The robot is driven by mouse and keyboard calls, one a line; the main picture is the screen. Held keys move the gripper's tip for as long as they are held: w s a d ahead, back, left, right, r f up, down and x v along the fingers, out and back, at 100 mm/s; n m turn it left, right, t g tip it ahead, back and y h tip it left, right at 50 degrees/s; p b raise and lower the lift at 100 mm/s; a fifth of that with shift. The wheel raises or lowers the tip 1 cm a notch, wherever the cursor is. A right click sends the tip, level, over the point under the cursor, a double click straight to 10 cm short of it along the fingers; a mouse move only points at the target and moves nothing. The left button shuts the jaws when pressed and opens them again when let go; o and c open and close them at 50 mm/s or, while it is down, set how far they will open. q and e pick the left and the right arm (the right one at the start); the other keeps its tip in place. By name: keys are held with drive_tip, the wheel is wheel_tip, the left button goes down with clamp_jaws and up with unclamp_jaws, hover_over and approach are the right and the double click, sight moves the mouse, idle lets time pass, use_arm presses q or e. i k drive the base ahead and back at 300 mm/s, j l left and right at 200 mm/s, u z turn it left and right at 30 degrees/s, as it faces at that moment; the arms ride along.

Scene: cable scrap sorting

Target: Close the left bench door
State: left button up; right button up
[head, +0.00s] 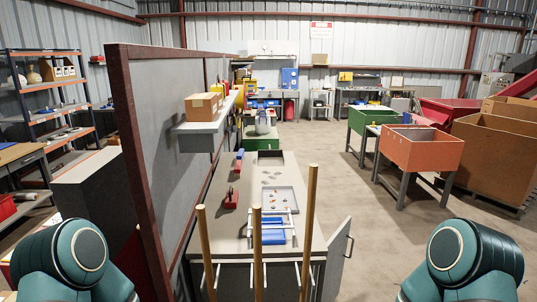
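A grey workbench (228,225) stands in front of me, its long side along a grey partition wall with a dark red frame. A grey bench door (338,260) with a dark bar handle sticks out at the bench's near right corner, so it stands open. Its lower part runs out of the picture. I cannot tell whether another door is on the bench. Neither of my grippers shows; only my teal arm parts are at the lower left and lower right.
Several wooden poles (257,250) stand in a white rack before the bench's near end. A tray (279,200) and a red tool (231,198) lie on the bench. An orange bin (421,150) stands at the right. The floor (385,225) right of the door is clear.

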sight(337, 246)
drive_tip(key=i+l+u, duration=0.15)
drive_tip(key=l, duration=0.25)
drive_tip(key=i+l+u, duration=0.15)
drive_tip(key=i+l, duration=0.15)
drive_tip(key=i+l+u, duration=0.2)
drive_tip(key=l, duration=0.3)
drive_tip(key=i+l+u, duration=0.15)
drive_tip(key=l, duration=0.3)
drive_tip(key=i+l+u, duration=0.15)
drive_tip(key=l, duration=0.3)
drive_tip(key=l+u, duration=0.15)
drive_tip(key=l, duration=0.3)
drive_tip(key=i+l+u, duration=0.15)
drive_tip(key=l, duration=0.35)
